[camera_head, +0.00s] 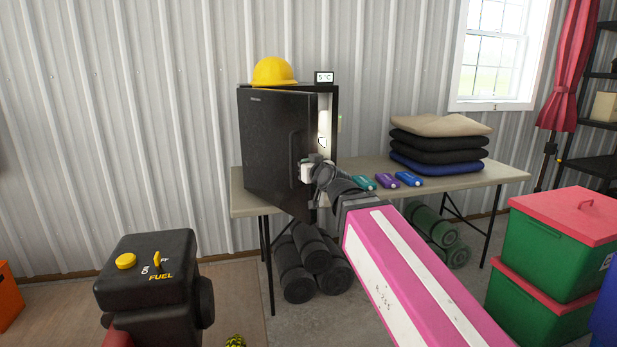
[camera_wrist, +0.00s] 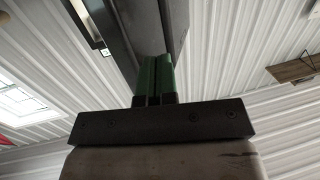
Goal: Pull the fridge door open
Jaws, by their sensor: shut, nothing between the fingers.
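The small black fridge (camera_head: 331,95) stands on the folding table. Its door (camera_head: 272,135) is partly open, its free edge swung out towards me, and a strip of the pale interior shows to the right of that edge. My gripper (camera_head: 312,170) is at the lower part of the door's free edge. In the wrist view, my gripper's green fingers (camera_wrist: 157,68) are together with nothing between them, and their tips are close against a dark panel, likely the door (camera_wrist: 155,25). I cannot tell whether they touch it.
A yellow hard hat (camera_head: 273,72) and a small 5 °C display (camera_head: 324,77) sit on the fridge. Dark rolls (camera_head: 298,285) lie below.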

